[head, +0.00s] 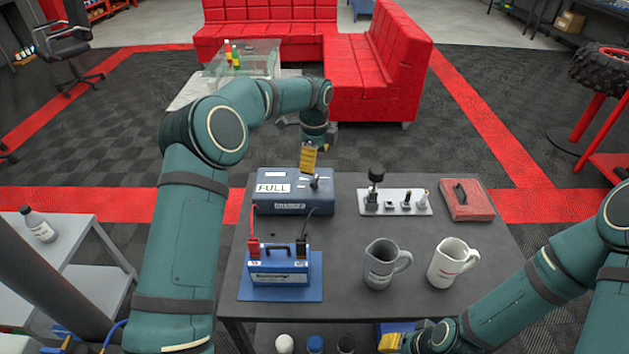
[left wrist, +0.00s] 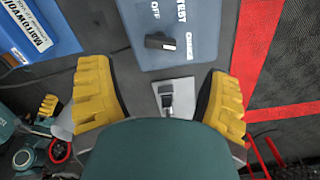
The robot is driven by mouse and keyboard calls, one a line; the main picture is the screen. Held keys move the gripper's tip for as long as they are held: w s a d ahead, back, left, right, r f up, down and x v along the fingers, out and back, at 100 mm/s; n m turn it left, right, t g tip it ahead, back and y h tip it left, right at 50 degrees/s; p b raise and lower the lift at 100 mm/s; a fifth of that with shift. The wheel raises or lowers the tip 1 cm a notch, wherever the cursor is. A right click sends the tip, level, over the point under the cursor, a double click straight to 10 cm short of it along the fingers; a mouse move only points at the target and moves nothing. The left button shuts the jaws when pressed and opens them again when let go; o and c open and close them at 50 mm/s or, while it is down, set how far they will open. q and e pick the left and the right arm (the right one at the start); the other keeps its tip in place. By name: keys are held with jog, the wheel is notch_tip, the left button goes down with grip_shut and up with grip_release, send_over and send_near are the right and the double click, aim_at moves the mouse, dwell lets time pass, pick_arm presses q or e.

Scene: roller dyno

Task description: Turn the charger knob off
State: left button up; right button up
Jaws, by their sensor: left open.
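The blue charger (head: 277,181) stands at the back left of the table with a "FULL" sign on it. Its dark knob (head: 315,184) shows near its right end. In the left wrist view the black knob (left wrist: 160,42) lies crosswise, its right end towards the "CHARGE" label; "OFF" and "TEST" are above it. My left gripper (head: 309,158) hangs above the charger, open and empty. In the left wrist view its yellow fingers (left wrist: 160,92) are apart, with the knob beyond them, untouched. My right gripper (head: 390,340) is low at the front edge, partly cut off.
A blue battery (head: 278,270) with red and black clamps stands on a blue mat (head: 312,292). Right of the charger are a pale plate (head: 395,210) with switches and a red case (head: 467,200). A grey jug (head: 380,268) and a white jug (head: 446,263) stand in front.

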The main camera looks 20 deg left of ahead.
aim_at(315, 179)
pick_arm(q)
notch_tip(315, 179, down, 7)
jog(key=shift+f+b, duration=0.2)
jog(key=shift+b, duration=0.3)
jog(key=c, duration=1.2)
